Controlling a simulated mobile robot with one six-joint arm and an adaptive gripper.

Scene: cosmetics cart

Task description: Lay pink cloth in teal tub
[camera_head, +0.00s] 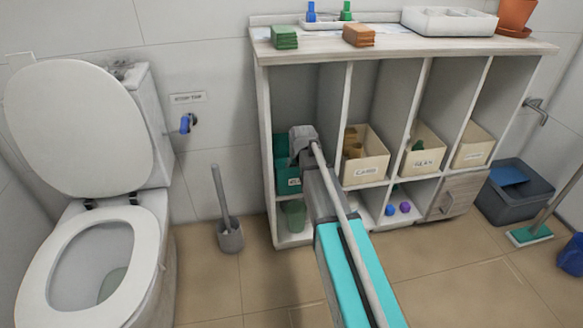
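A teal tub (281,165) with a white label stands in the left compartment of the shelf unit. My gripper (301,143) is at the front of that compartment and covers the upper right part of the tub in this view. I see the gripper from behind, its fingertips are hidden, and I cannot tell whether it is open or holds anything. I see no pink cloth; the inside of the tub is hidden.
Cream bins (366,172) stand in the compartments to the right. The top (400,48) bears green and orange stacks, a white tray (449,22) and a pot (515,15). A toilet (95,262) and brush (230,238) stand left. The front floor is partly clear.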

